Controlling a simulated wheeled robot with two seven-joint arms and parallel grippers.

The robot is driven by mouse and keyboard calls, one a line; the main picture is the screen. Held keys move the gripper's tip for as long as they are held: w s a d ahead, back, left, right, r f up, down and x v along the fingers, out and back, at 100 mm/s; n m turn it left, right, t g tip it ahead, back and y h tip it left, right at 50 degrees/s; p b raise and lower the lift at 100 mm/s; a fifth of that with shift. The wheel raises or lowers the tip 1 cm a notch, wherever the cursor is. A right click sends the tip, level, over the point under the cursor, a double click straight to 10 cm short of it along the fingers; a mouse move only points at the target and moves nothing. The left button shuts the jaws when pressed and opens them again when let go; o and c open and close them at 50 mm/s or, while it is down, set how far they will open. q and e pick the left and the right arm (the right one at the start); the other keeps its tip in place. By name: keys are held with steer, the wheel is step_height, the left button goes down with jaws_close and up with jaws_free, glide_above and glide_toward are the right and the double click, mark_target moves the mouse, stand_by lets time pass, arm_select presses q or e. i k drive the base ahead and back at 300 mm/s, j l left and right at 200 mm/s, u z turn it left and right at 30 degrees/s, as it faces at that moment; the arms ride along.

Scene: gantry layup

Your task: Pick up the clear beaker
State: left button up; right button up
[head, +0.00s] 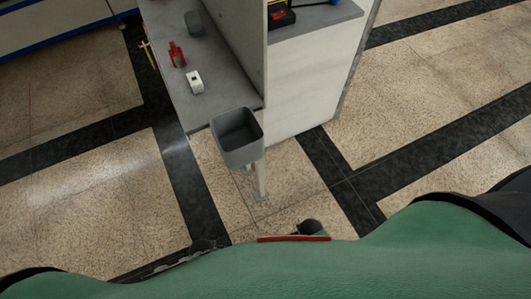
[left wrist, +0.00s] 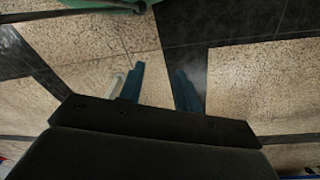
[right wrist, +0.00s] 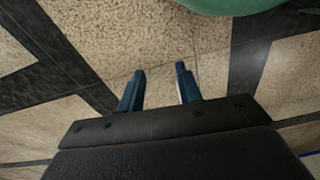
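No clear beaker can be made out in any of the three views. My left gripper (left wrist: 158,85) shows in the left wrist view with its two blue fingers apart and only floor between them. My right gripper (right wrist: 160,82) shows in the right wrist view, also with its fingers apart and nothing between them. Neither gripper shows in the head view.
A grey counter (head: 215,82) holds a red tool (head: 177,55), a white block-like object (head: 195,82) and a dark grey object (head: 194,23). A grey bin (head: 237,135) stands at its near end. A panel divides the counter from another shelf (head: 320,16). Open floor lies around.

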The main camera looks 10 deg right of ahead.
mark_target(194, 24)
steer(key=i+j+z, duration=0.1)
steer(key=j+z, duration=0.2)
steer(key=j, duration=0.4)
steer(key=j+z, duration=0.35)
steer(key=j, duration=0.3)
